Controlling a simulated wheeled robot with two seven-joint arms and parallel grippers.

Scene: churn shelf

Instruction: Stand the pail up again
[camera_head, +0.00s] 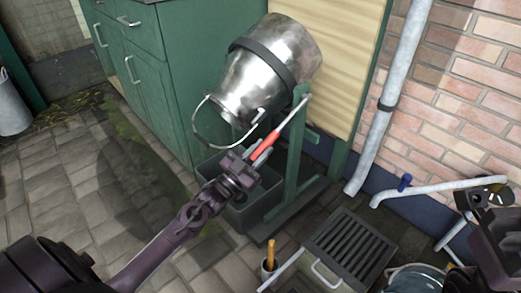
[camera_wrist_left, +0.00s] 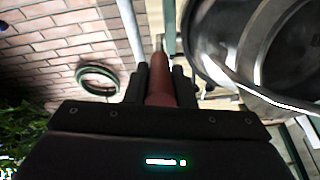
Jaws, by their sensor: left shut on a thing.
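The metal pail (camera_head: 262,75) hangs in a green stand (camera_head: 293,165), tilted with its narrower end and wire bail (camera_head: 208,130) down to the left. A dark band circles it. A lever with a red grip (camera_head: 264,146) slants down from the pivot at its right side. My left gripper (camera_head: 258,157) is shut on the red grip; the left wrist view shows the grip (camera_wrist_left: 158,92) between the fingers, with the pail (camera_wrist_left: 240,45) to the right. My right gripper (camera_head: 482,205) is partly in view at the right edge; its jaws are unclear.
A grey tub (camera_head: 240,212) stands below the pail. Green cabinets (camera_head: 150,80) are behind it to the left. A drain grate (camera_head: 352,245), downpipe (camera_head: 385,100) and brick wall (camera_head: 460,90) are on the right.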

